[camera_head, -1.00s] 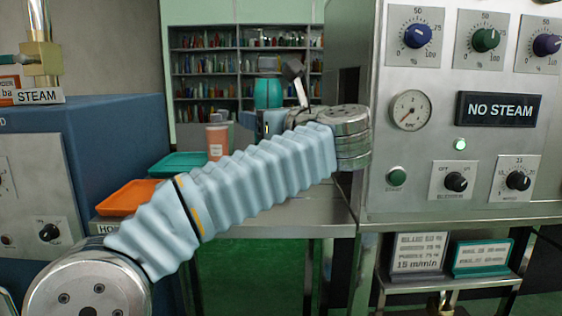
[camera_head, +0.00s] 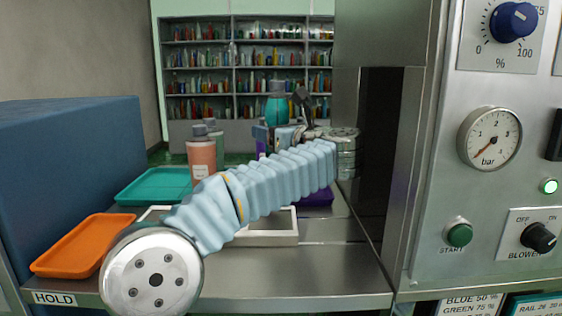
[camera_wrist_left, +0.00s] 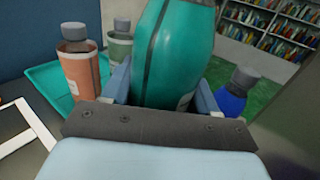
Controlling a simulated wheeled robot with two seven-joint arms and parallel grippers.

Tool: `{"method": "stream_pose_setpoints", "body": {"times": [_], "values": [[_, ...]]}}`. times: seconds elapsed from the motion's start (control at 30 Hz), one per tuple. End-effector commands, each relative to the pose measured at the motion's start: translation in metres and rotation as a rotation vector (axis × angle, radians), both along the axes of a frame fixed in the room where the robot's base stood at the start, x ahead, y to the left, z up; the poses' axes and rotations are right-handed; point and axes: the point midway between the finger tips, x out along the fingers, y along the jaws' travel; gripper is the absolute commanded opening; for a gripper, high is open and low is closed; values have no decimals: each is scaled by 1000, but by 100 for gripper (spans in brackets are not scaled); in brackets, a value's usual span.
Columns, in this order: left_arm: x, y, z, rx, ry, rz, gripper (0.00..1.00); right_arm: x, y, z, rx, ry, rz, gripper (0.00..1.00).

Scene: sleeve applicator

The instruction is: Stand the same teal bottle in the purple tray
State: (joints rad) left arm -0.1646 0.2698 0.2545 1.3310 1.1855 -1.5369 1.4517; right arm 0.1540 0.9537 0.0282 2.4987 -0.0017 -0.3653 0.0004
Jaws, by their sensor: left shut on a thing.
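The teal bottle (camera_head: 275,108) is held upright in my left gripper (camera_head: 271,135), above the back of the steel counter. In the left wrist view the teal bottle (camera_wrist_left: 178,55) fills the space between the blue fingers of the left gripper (camera_wrist_left: 165,92); its base is hidden. The purple tray (camera_head: 317,198) shows only in part, behind and right of my left forearm, which hides the rest. I cannot tell how far the bottle is from the tray. My right gripper is in neither view.
An orange tray (camera_head: 62,262), a teal tray (camera_head: 130,188) and a white tray (camera_head: 270,240) are on the counter. A salmon bottle (camera_head: 201,160) and a grey-green bottle (camera_wrist_left: 120,50) stand by the teal tray. A blue-bottomed bottle (camera_wrist_left: 232,100) stands right. The machine panel (camera_head: 440,200) bounds the right.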

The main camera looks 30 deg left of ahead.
Motion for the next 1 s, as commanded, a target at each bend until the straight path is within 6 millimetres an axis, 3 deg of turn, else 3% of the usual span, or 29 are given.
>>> {"method": "stream_pose_setpoints", "body": {"times": [0.03,0.2,0.5,0.7,1.0], "values": [[15,4,-3,1,4,1,11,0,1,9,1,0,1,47],[39,10,-39,2,1,1,11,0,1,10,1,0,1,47],[59,15,-68,2,1,0,11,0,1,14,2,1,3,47],[58,14,-93,1,-3,-1,11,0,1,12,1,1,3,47],[58,14,-95,1,-4,-1,11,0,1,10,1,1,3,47]]}}
